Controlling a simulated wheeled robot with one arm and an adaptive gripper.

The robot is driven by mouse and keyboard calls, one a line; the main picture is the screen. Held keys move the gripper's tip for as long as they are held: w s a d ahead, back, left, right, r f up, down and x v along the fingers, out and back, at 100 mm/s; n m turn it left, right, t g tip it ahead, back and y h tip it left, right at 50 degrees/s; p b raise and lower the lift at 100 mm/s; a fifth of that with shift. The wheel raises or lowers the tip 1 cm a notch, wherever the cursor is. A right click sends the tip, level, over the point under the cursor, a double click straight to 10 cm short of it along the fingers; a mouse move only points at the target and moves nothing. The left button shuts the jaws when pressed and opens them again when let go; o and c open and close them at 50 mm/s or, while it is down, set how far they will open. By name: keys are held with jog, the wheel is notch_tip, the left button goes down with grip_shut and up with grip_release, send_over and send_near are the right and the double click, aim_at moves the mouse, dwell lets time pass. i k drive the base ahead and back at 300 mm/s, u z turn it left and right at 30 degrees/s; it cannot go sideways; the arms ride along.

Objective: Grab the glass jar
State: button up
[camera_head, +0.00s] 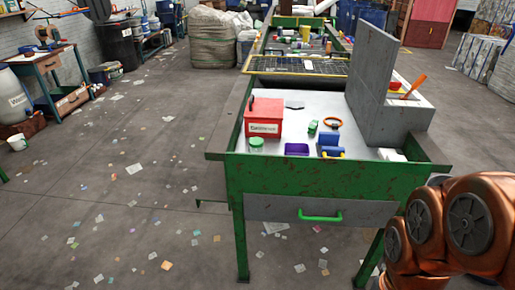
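A small jar with a green lid (256,145), which looks like the glass jar, stands at the near left of the green sorting table's pale top (299,108). It is just in front of a red box (264,117) with a white label. A small green item (312,127) also lies on the table, too small to identify. My gripper is not in view. Only copper-coloured links of my arm show at the lower right, well apart from the jar.
A grey upright panel (371,85) stands on the table's right side. A drawer with a green handle (321,216) is below. Littered floor at left is mostly open.

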aim_at(261, 150)
jog(key=u, duration=0.25)
jog(key=k, duration=0.35)
jog(key=u, duration=1.65)
jog(key=i, duration=1.15)
jog(key=z, duration=0.85)
jog(key=i, duration=1)
jog(key=z, duration=0.9)
